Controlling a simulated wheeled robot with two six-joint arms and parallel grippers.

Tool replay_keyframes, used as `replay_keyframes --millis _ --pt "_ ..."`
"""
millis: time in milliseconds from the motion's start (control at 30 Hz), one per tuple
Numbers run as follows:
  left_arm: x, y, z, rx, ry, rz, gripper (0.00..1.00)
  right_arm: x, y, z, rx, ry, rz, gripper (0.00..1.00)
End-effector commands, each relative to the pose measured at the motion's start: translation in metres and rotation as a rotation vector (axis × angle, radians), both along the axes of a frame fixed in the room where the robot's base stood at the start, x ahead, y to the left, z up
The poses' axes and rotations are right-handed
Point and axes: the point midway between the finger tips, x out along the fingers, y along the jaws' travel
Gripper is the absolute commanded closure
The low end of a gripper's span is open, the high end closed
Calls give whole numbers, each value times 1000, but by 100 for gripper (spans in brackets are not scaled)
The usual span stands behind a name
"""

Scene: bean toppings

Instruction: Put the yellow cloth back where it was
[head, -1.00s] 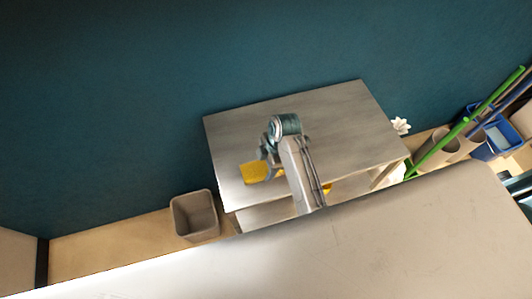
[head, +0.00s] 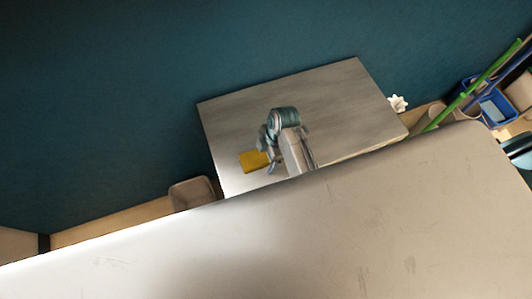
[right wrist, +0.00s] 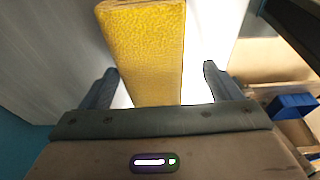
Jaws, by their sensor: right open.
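The yellow cloth (head: 254,161) lies flat near the front left of the grey table top (head: 330,100). In the right wrist view the cloth (right wrist: 145,45) is a thick textured slab running away from me between the two fingers. My right gripper (head: 270,160) is at the cloth's right side in the head view. In the right wrist view the gripper (right wrist: 160,78) is open, with a finger on each side of the cloth and gaps beside it. Whether the cloth is between the fingertips or just below them I cannot tell. My left gripper is out of view.
A pale worktop (head: 300,230) fills the foreground and hides the table's lower part. A grey bin (head: 190,194) stands left of the table. A white flower-like item (head: 397,103), a blue container (head: 487,104) and green poles (head: 490,68) are at the right.

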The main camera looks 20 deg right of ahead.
Motion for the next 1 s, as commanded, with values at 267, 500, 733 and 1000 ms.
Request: replay_keyframes --millis 267,500,733,1000 --pt "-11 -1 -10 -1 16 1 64 2 -5 17 0 -5 0 15" --pt "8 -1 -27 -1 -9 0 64 2 -20 67 -1 -8 0 15" --pt "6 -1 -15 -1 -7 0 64 1 -29 111 0 -1 1 15" --pt "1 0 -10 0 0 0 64 1 -32 117 0 0 1 15"
